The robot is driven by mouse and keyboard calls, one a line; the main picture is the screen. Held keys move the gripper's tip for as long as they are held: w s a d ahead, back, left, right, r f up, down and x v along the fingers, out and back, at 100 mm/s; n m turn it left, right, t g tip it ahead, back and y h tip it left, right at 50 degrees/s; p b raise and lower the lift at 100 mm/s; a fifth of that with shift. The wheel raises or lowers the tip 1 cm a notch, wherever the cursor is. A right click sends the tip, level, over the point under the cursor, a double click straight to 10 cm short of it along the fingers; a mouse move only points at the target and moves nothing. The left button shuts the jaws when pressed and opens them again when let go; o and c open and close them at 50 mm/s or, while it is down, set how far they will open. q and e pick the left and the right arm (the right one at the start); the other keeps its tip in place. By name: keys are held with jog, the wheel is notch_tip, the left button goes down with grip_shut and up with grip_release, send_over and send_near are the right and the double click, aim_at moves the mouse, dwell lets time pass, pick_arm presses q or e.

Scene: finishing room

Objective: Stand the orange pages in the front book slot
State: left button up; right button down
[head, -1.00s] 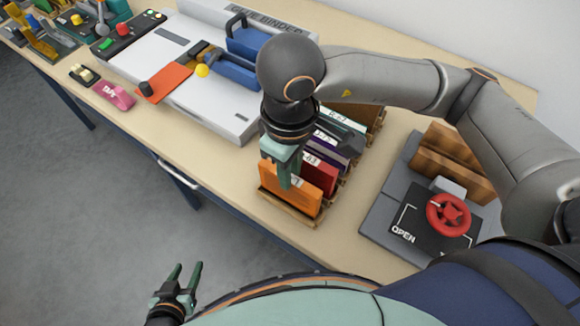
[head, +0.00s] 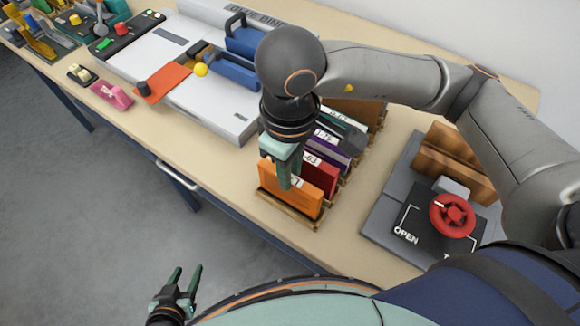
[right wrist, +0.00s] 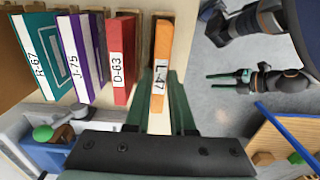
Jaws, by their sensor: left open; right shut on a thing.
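The orange pages (head: 283,201) stand upright at the front end of the wooden book rack (head: 292,221). Their spine label reads L-47 in the right wrist view (right wrist: 161,45). My right gripper (head: 287,180) reaches down from above and is shut on the orange pages, one finger on each side. Their lower edge is at the front slot; its exact seating is hidden. The red book D-63 (head: 322,178) stands just behind, apart from the orange pages. My left gripper (head: 187,281) is open and empty, low in front of the table.
Purple (right wrist: 87,45) and teal (right wrist: 52,50) books stand further back in the rack. A grey press with a red handwheel (head: 452,215) is on the right. A white binder machine (head: 185,75) stands left, with a pink tape dispenser (head: 113,96) near it.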

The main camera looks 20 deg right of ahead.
jog(key=shift+f+b, duration=0.55)
jog(key=shift+b, duration=0.1)
jog(key=c, duration=1.1)
grip_release()
jog(key=shift+o, duration=0.2)
notch_tip(320, 180, up, 11)
jog(key=p, duration=0.5)
